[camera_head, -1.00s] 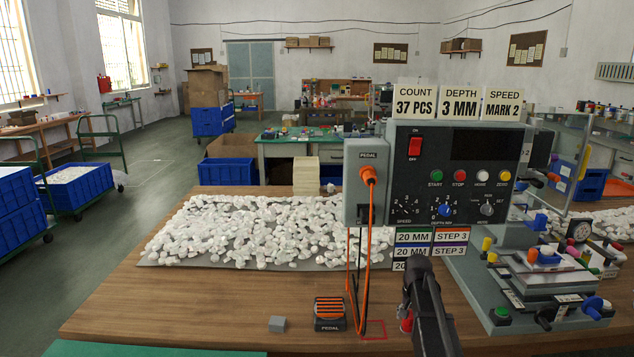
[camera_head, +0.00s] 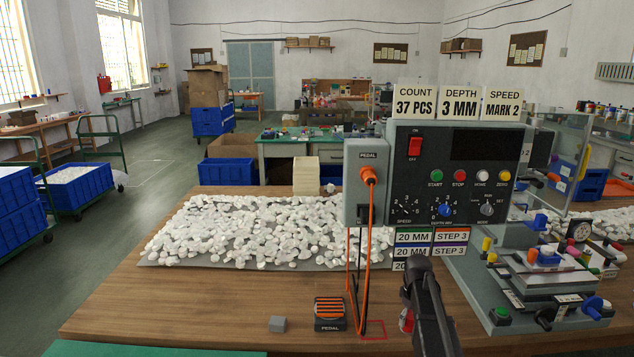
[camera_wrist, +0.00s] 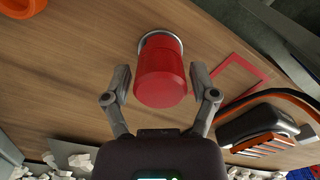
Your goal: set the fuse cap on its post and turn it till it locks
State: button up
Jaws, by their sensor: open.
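The red fuse cap (camera_wrist: 160,80) stands between the fingers of my gripper (camera_wrist: 160,82) in the wrist view. The gripper is open, with a small gap between cap and finger on each side. A silvery ring (camera_wrist: 148,38) shows around the cap's far end, against the wooden bench. I cannot tell whether this ring belongs to the post; the post itself is not clearly seen. In the head view a small part of the red cap shows at the left edge of my dark arm, near the bench front, and the arm hides the rest.
A red square outline (camera_head: 374,330) is marked on the bench beside the cap. A black pedal with orange stripes (camera_head: 329,313) and a grey block (camera_head: 277,324) lie to its left. Orange cable (camera_head: 369,250) hangs from the control box (camera_head: 456,150). White pieces (camera_head: 265,230) cover a grey mat behind.

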grip_shut()
dwell(0.5)
jog(key=shift+m, duration=5.1)
jog(key=shift+o, duration=0.5)
grip_release()
jog(key=shift+m, duration=0.7)
jog(key=shift+o, duration=1.3)
